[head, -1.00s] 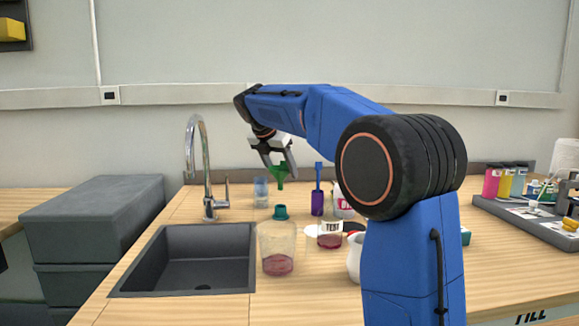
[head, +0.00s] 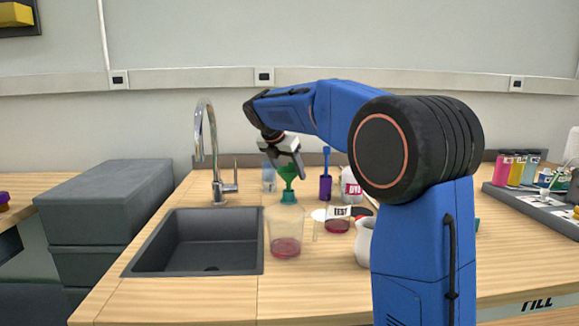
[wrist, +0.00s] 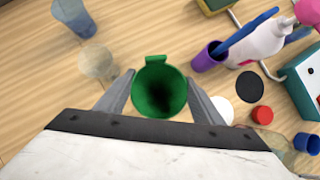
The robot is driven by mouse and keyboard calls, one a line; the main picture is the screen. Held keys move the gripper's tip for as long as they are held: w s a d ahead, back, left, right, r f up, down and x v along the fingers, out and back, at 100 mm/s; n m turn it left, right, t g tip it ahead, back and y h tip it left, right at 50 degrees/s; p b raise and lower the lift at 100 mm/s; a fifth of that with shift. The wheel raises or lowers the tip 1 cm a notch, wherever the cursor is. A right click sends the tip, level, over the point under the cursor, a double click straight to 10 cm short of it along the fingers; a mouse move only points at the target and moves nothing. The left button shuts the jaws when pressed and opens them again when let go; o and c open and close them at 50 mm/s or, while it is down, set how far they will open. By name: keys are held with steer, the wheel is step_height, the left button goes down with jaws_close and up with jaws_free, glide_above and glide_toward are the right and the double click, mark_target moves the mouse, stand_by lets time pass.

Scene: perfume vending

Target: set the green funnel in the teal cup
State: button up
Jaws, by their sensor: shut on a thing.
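My gripper (head: 287,163) is shut on the green funnel (head: 288,173), which hangs upright with its spout down. In the wrist view the green funnel (wrist: 160,88) sits between the two fingers, its wide mouth facing the camera and a tab at its rim. The small teal cup (head: 289,198) stands on the counter directly below the funnel in the head view, partly behind a clear beaker. The spout's tip meets the cup's top in the picture; I cannot tell whether it is inside. The teal cup is hidden in the wrist view.
The clear beaker (head: 285,240) with red liquid stands in front, beside the sink (head: 195,240). A blue glass (head: 269,180) is behind left. A purple cup (head: 325,188) holding a blue tool and a white bottle (head: 352,186) stand to the right. The faucet (head: 211,150) rises left.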

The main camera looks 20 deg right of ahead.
mark_target(289, 179)
steer(key=shift+f, duration=1.6)
steer(key=o, duration=1.1)
steer(key=v, duration=1.7)
steer(key=shift+s, duration=0.2)
